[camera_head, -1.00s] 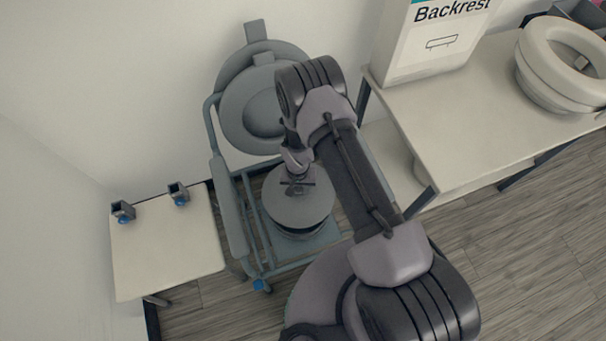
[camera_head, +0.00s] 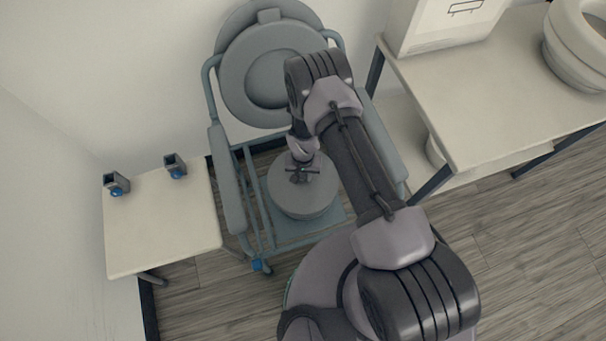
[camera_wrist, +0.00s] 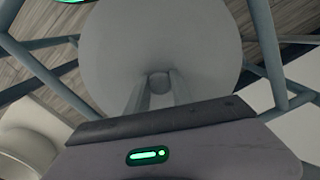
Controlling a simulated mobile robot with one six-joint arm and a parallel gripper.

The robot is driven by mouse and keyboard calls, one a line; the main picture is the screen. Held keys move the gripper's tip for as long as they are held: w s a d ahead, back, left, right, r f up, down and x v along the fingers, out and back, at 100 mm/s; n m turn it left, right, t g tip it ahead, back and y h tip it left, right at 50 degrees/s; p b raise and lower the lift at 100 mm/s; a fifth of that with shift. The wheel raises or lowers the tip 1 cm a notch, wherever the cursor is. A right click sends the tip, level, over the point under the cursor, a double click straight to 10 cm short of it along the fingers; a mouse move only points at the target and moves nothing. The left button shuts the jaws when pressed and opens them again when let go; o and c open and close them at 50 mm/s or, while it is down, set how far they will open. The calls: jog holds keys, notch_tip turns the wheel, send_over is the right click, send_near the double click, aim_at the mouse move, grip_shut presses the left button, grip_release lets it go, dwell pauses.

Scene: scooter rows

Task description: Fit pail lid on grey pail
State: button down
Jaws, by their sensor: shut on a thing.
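The pail lid (camera_head: 292,205) is a round grey disc with a small knob. In the head view it lies level over the grey pail (camera_head: 308,217), within the commode chair's frame, and hides the pail's opening. A little of the pail's side shows below the lid; I cannot tell whether they touch all round. My gripper (camera_head: 300,176) is above the lid, shut on its knob. In the wrist view the lid (camera_wrist: 125,45) fills the middle, with my gripper's fingers (camera_wrist: 159,88) on the knob (camera_wrist: 160,80). The pail is hidden there.
The blue-grey commode chair (camera_head: 228,185) stands around the pail, with armrests at both sides and its round seat (camera_head: 238,80) raised behind. A low white table (camera_head: 160,235) with two small clamps (camera_head: 117,185) (camera_head: 175,166) is left. A larger table (camera_head: 490,110) is right.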

jog(key=shift+f, duration=0.3)
dwell(0.4)
jog(key=c, duration=1)
grip_release()
jog(key=shift+c, duration=0.2)
notch_tip(320, 180, up, 18)
jog(key=p, duration=0.7)
jog(key=shift+f, duration=0.25)
